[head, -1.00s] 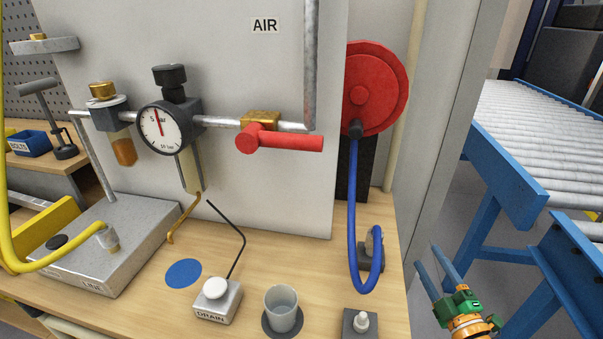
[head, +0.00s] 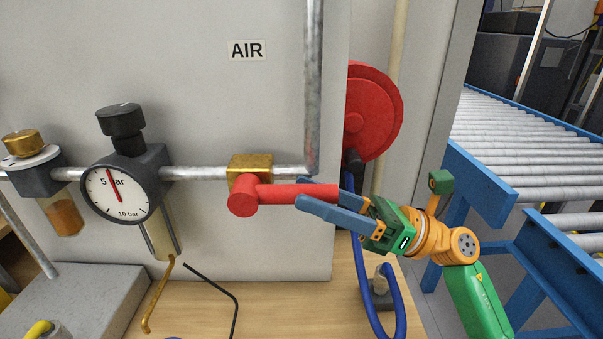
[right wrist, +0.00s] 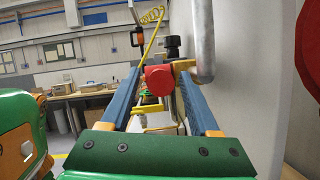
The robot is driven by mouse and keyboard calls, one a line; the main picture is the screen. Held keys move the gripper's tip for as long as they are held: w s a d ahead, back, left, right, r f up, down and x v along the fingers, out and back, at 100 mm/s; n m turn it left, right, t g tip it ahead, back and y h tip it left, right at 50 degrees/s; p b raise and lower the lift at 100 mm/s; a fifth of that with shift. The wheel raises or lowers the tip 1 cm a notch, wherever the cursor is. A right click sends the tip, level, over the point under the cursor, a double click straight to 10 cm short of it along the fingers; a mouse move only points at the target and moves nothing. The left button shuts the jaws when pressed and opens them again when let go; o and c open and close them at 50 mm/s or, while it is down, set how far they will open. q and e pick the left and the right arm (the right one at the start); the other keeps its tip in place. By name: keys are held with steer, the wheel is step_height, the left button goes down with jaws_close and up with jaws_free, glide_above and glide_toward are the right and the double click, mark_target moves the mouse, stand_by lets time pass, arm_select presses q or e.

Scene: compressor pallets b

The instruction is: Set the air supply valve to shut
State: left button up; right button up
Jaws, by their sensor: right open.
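The air supply valve has a brass body (head: 249,163) on the grey pipe and a red lever handle (head: 285,194). The handle lies level, pointing right along the pipe. My right gripper (head: 302,192) has come in from the right, its blue fingers open on either side of the handle's outer part. In the right wrist view, the red handle (right wrist: 159,79) shows end-on between the fingertips of my right gripper (right wrist: 160,76), with a gap visible at the right finger. Contact with the left finger is unclear. My left gripper is out of view.
A pressure gauge (head: 118,195) reads near 5 bar left of the valve. A vertical pipe (head: 313,90) rises close behind the handle, against the grey AIR panel (head: 200,100). A red hose reel (head: 375,115) and blue hose (head: 393,290) are near my right arm.

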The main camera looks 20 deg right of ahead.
steer(key=shift+w+a+r, duration=0.1)
steer(key=shift+a+r, duration=0.3)
steer(key=shift+a, duration=0.05)
steer(key=shift+w+a+f, duration=0.2)
steer(key=shift+a, duration=0.2)
steer(key=shift+d, duration=0.15)
jaws_close()
stand_by(0.6)
